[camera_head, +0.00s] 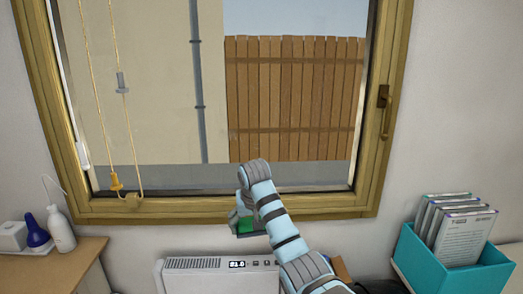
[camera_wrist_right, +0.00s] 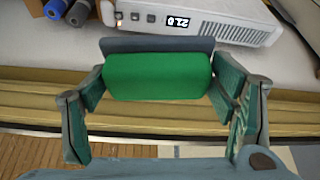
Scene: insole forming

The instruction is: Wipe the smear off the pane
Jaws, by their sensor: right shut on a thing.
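The window pane (camera_head: 215,120) fills the middle of the head view, in a yellow-brown wooden frame. I cannot clearly make out a smear on it. My right gripper (camera_head: 243,218) is in front of the lower part of the window, near the bottom frame bar. It is shut on a green block with a dark grey strip along one edge (camera_wrist_right: 157,76), held between both fingers in the wrist view. In the head view the green block (camera_head: 246,226) is partly hidden by the gripper. I cannot tell whether it touches anything. My left gripper is out of view.
A white heater (camera_head: 205,275) with a lit display stands below the window. Blind cords (camera_head: 105,120) hang at the left and a window handle (camera_head: 385,110) is at the right. Bottles (camera_head: 60,228) stand on a wooden top (camera_head: 85,252). A teal box (camera_head: 425,268) holds several packets.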

